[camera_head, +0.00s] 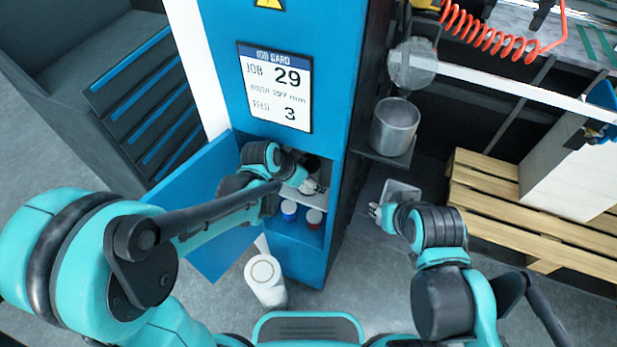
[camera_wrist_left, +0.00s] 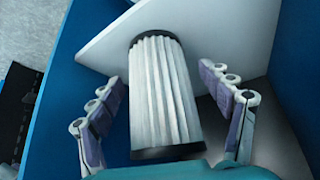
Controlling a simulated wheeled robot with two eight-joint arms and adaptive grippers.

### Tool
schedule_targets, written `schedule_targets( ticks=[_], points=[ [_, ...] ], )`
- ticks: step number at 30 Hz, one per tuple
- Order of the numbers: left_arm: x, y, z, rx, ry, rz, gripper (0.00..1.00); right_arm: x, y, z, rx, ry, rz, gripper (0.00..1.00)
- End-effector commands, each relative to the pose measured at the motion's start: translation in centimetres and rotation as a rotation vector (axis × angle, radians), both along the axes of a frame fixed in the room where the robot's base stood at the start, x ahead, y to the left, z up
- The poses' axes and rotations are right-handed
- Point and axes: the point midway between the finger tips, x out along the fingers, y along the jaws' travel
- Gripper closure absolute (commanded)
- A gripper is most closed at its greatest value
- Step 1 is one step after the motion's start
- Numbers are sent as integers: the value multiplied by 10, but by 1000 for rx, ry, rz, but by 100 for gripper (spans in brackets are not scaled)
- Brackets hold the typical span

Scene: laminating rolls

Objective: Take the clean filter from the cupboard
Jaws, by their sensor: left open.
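The clean filter (camera_wrist_left: 162,95), a white pleated cylinder with black end caps, shows in the left wrist view inside the blue cupboard, against a white shelf (camera_wrist_left: 110,45). My left gripper (camera_wrist_left: 170,88) is open, with one finger on each side of the filter and gaps visible between fingers and pleats. In the head view my left gripper (camera_head: 310,187) reaches into the open cupboard (camera_head: 292,235), and my arm hides most of the filter there. The cupboard door (camera_head: 200,215) stands open to the left. My right gripper (camera_head: 376,212) is outside, right of the cupboard; its fingers are too small to judge.
Two small containers, one blue-topped (camera_head: 289,208) and one red-topped (camera_head: 314,217), stand on the lower shelf. A metal pot (camera_head: 395,126) and a wooden pallet (camera_head: 490,190) are to the right.

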Motion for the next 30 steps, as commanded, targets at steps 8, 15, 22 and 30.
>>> schedule_targets(
  ticks=[8, 15, 22, 30],
  points=[
    [0, -1, -2, 0, 0, 0, 26, 0, 0, 0, 0, 0, 0, 60],
    [0, -1, -2, 1, 1, 0, 76, 0, 0, 0, 0, 0, 0, 60],
    [0, -1, -1, 1, 1, 0, 76, 0, 0, 0, 0, 0, 0, 60],
    [-5, 6, 6, 1, 1, 2, 76, 0, 0, 9, 0, 0, 0, 60]
  ],
)
